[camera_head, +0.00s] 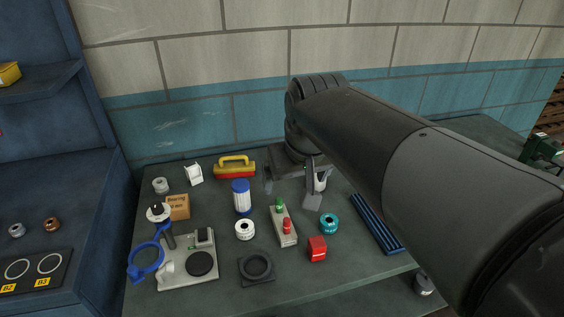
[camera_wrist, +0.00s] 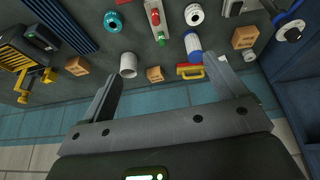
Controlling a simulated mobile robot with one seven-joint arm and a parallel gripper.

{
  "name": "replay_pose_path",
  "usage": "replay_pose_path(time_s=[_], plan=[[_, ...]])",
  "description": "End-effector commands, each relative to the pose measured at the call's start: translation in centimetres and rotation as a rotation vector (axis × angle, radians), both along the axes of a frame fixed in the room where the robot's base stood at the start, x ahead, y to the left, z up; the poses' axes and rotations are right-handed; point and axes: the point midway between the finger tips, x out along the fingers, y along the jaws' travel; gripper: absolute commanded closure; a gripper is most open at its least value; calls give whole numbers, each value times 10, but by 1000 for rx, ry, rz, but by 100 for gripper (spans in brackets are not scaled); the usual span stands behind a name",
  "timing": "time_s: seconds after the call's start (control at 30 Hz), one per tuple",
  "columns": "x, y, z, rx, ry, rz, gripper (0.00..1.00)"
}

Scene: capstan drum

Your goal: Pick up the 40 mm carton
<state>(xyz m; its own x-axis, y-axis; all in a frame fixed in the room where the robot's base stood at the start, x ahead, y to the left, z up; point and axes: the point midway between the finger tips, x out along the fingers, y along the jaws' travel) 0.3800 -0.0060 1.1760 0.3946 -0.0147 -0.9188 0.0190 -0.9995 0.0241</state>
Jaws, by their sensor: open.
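Three brown cartons show in the wrist view: a small one (camera_wrist: 154,74) between my fingers in the picture, one to the left (camera_wrist: 77,66), and one at the upper right (camera_wrist: 245,37). The last also shows at the left of the bench in the head view (camera_head: 178,207); the other two are hidden there behind my arm and gripper. I cannot tell from any readable mark which is the 40 mm carton. My gripper (camera_wrist: 161,70) is open and empty, held above the bench near the wall; its fingers partly show in the head view (camera_head: 290,192).
A white cup (camera_wrist: 128,64) and a yellow-and-red handled tool (camera_wrist: 190,71) flank the small carton. The tiled wall (camera_head: 200,119) closes the back.

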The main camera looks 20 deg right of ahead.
Motion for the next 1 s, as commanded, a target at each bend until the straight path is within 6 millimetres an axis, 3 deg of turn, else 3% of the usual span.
replay_pose_path(time_s=[0.03,0.2,0.47,0.77,1.0], plan=[[18,-2,5,-3,16,2,11],[73,-7,19,-12,63,11,11],[158,-17,21,-21,133,28,11],[252,-33,-4,-25,215,48,11],[320,-49,-44,-22,279,61,11]])
